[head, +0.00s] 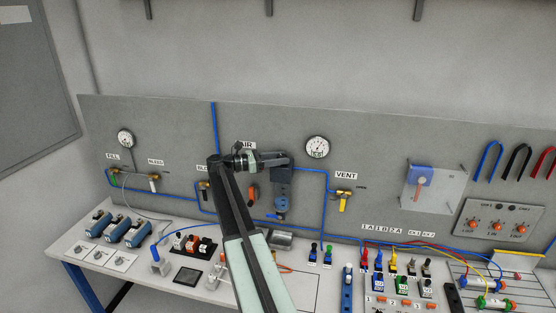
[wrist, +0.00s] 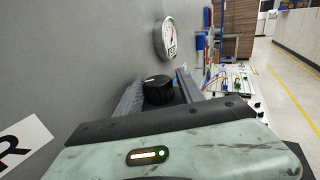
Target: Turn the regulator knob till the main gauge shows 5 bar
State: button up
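The black regulator knob (wrist: 158,90), with a pale mark on its top, sits between the two fingers of my gripper (wrist: 160,92) in the wrist view. The fingers are apart, with a narrow gap at the knob's right side; contact on the left is unclear. In the head view my gripper (head: 276,160) is over the top of the blue regulator (head: 282,192) and hides the knob. The round white main gauge (head: 317,147) is on the panel to the right. It also shows obliquely in the wrist view (wrist: 168,36); its reading is too small to tell.
A smaller gauge (head: 125,138) is at the panel's left. Blue tubing and a yellow-handled vent valve (head: 343,200) are right of the regulator. The bench (head: 110,262) below holds blue cylinders, colored plugs and wires. The grey panel (wrist: 90,50) runs close along my gripper's left.

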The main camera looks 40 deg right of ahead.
jog(key=shift+w+a, duration=0.4)
jog(key=shift+a, duration=0.05)
jog(key=v, duration=0.6)
jog(key=shift+a, duration=0.4)
jog(key=shift+w, duration=0.1)
